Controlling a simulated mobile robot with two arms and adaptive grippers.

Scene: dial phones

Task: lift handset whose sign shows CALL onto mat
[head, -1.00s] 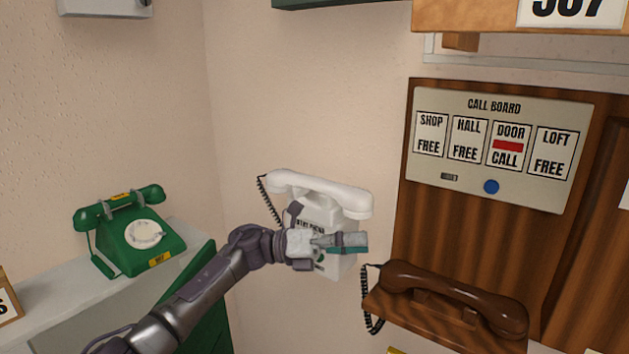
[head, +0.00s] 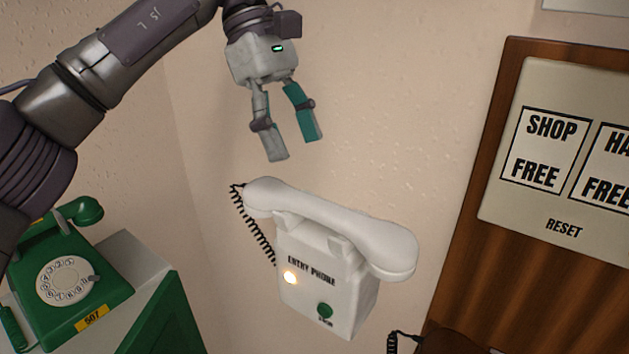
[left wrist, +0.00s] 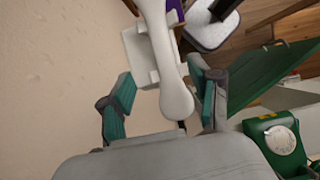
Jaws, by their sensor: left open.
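The white entry phone (head: 325,285) is on the wall, with a lit lamp and a green button on its front. Its white handset (head: 335,225) rests tilted across the cradle, with a black coiled cord at the left. My left gripper (head: 294,146) is open and empty, above the handset with its fingers pointing down. In the left wrist view the handset (left wrist: 163,50) runs between the two spread fingers. The call board (head: 560,90) is cut off now; SHOP shows FREE, and the DOOR sign is out of view. I cannot make out the mat for sure.
A green dial phone (head: 70,275) stands on a ledge at the left, partly behind my arm. A brown wooden panel (head: 490,150) carries the board at the right. A grey padded rounded square (left wrist: 210,30) shows in the left wrist view. Bare wall surrounds the handset.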

